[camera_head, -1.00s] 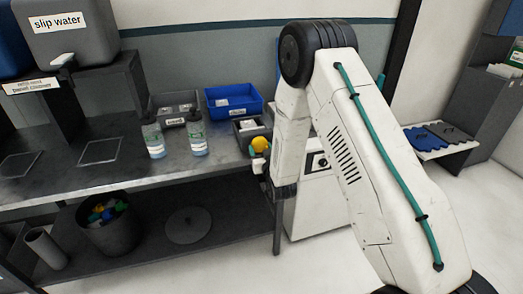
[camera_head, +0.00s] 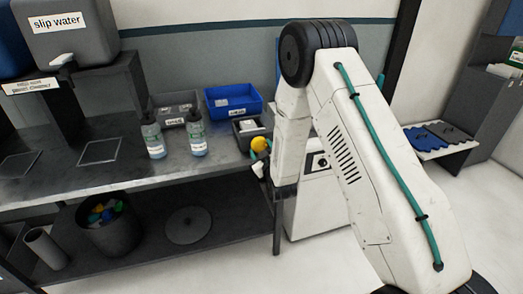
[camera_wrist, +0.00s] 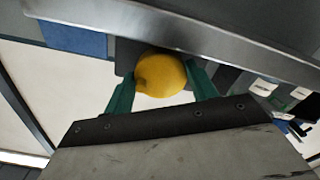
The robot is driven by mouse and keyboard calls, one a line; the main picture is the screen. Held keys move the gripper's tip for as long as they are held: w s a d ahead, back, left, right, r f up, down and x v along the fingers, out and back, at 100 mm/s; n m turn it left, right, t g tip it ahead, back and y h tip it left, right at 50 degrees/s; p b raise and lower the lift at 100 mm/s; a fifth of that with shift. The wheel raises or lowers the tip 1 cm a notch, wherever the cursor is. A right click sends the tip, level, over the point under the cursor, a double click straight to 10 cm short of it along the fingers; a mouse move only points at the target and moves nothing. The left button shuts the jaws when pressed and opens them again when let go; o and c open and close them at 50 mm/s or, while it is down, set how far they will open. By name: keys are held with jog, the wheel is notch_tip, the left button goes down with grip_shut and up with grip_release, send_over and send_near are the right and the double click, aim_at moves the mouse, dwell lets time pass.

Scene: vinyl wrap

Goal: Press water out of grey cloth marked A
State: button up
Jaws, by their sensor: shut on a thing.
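My gripper (camera_wrist: 160,73) has two green fingers, shut on a round yellow thing (camera_wrist: 160,76) with a small knob at its lower left. In the head view the yellow thing (camera_head: 260,144) is at the right end of the workbench, near the bench's front corner. My arm hides part of that area. I cannot make out a grey cloth marked A in either view. A small grey bin (camera_head: 242,138) with something pale in it stands just behind the yellow thing.
Two bottles (camera_head: 153,138) (camera_head: 196,136) stand on the bench (camera_head: 110,178). A grey bin (camera_head: 160,101) and a blue bin (camera_head: 249,108) are behind them. A slip water tank (camera_head: 85,40) is at the left. A rack with blue and dark pieces (camera_head: 432,137) is at the right.

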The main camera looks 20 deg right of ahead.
jog(key=shift+n, duration=0.4)
jog(key=o, duration=1)
jog(key=s, duration=0.8)
jog(key=shift+a, duration=0.15)
